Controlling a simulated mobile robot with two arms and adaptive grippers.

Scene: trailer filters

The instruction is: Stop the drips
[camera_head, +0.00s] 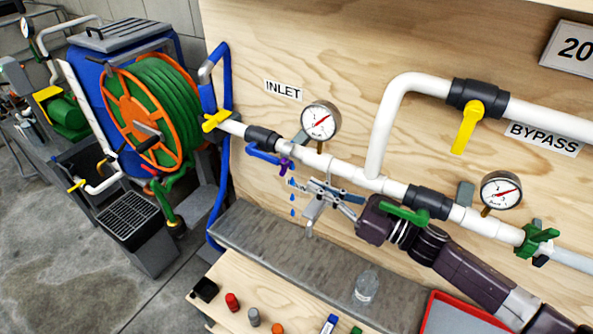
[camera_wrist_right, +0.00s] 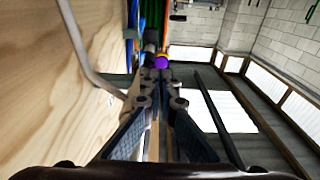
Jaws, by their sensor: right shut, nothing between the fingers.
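Blue drips (camera_head: 292,197) hang in the air below a purple fitting (camera_head: 285,166) on the inlet pipe, beside a blue lever (camera_head: 262,153). The purple fitting also shows in the right wrist view (camera_wrist_right: 161,62), just beyond my fingertips. My right gripper (camera_head: 309,189) is shut and empty, just right of the drips and below the white pipe (camera_head: 340,168). The fingers also show closed together in the wrist view (camera_wrist_right: 160,88). They look close to the purple fitting; I cannot tell whether they touch it. My left gripper is not in view.
A green lever (camera_head: 403,214) and pressure gauges (camera_head: 321,120) sit along the pipe near my right arm. A yellow bypass lever (camera_head: 467,127) hangs above. Below are a grey ledge (camera_head: 262,243), a clear bottle (camera_head: 366,287), coloured caps (camera_head: 232,301) and a red tray (camera_head: 470,300).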

